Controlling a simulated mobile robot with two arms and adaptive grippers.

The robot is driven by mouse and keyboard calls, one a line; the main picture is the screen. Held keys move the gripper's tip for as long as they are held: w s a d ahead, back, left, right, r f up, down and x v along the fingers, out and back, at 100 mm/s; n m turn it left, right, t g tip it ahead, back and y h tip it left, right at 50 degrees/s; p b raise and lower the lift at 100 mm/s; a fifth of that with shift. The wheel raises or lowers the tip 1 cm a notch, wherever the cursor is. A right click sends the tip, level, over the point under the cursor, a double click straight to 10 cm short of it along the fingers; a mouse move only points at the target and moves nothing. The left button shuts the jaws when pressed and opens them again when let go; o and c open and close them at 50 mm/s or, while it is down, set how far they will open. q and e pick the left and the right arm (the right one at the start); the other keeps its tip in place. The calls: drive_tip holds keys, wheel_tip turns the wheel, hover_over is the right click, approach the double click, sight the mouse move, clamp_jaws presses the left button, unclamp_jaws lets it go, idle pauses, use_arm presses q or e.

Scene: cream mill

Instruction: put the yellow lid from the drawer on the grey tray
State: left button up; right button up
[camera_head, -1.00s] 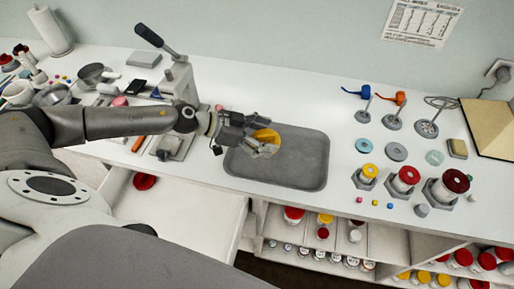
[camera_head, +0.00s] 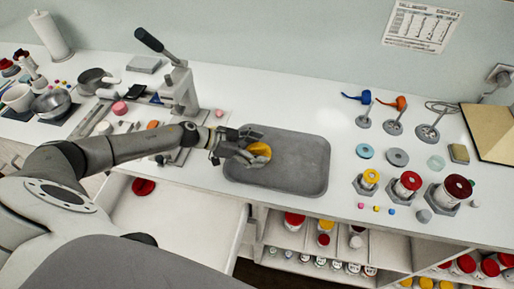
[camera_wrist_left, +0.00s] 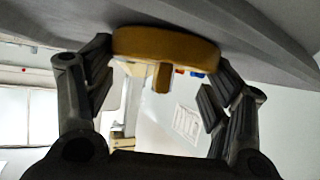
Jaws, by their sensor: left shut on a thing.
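The yellow lid (camera_head: 260,150) is over the left half of the grey tray (camera_head: 300,168). My left gripper (camera_head: 249,154) is shut on the lid, its fingers low over the tray. In the left wrist view the lid (camera_wrist_left: 165,46) lies between the two fingers, close against the grey tray surface; I cannot tell if it touches. The drawer (camera_head: 185,222) stands open below the counter, left of the tray, with a red lid (camera_head: 143,186) inside. My right gripper is out of view.
A lever press (camera_head: 180,85) stands left of the tray. Jars with yellow, red and dark red lids (camera_head: 407,183) stand on the counter to the right. Several discs and stands are behind them. The tray's right half is clear.

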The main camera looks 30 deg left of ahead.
use_arm(q)
drive_tip(key=shift+f, duration=0.2)
drive_tip(key=o, duration=0.8)
drive_tip(key=shift+r, duration=0.1)
drive_tip(key=shift+a+r, duration=0.1)
drive_tip(key=shift+r, duration=0.05)
drive_tip(key=b+v, duration=0.2)
drive_tip(key=v, duration=0.8)
drive_tip(key=shift+s+a+b, duration=0.25)
drive_tip(key=shift+b, duration=0.1)
drive_tip(key=shift+s+a+r, duration=0.3)
drive_tip(key=shift+a+r, duration=0.05)
drive_tip(key=shift+r, duration=0.1)
